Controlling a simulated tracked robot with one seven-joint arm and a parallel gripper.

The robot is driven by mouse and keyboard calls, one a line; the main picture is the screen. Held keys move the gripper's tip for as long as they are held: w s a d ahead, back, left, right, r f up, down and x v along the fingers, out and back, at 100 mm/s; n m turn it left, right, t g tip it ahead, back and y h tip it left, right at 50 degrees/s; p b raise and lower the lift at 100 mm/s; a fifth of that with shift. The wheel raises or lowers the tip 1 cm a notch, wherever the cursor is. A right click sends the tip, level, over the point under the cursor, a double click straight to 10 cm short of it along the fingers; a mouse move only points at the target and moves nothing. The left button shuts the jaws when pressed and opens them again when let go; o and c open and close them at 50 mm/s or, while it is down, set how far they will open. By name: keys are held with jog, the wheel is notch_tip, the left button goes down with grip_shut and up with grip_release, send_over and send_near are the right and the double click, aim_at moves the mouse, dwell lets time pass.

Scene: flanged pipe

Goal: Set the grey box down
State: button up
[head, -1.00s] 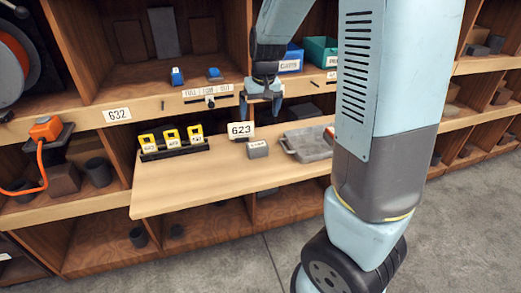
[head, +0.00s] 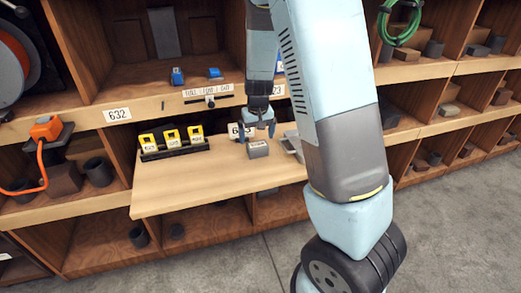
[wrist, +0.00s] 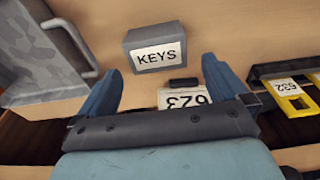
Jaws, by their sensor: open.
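The grey box (head: 258,149) rests on the pull-out wooden board (head: 185,190), in front of the 623 sign (head: 234,130). In the wrist view the box (wrist: 157,49) shows its white KEYS label and lies just beyond the fingertips, roughly between their lines. My gripper (head: 257,132) is open and empty, pointing down close above and behind the box. Its two blue fingers (wrist: 158,75) stand wide apart in the wrist view, with nothing between them but the sign (wrist: 190,98) lower down. Whether a finger touches the box cannot be told.
A black rack with yellow tags (head: 173,140) stands to the left. The board's front left is clear. Shelf compartments surround the board.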

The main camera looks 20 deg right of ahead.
aim_at(257, 144)
notch_tip(257, 144, down, 4)
jog(key=shift+d+f, duration=0.15)
jog(key=shift+f, duration=0.55)
jog(key=c, duration=1.1)
jog(key=shift+r, duration=0.1)
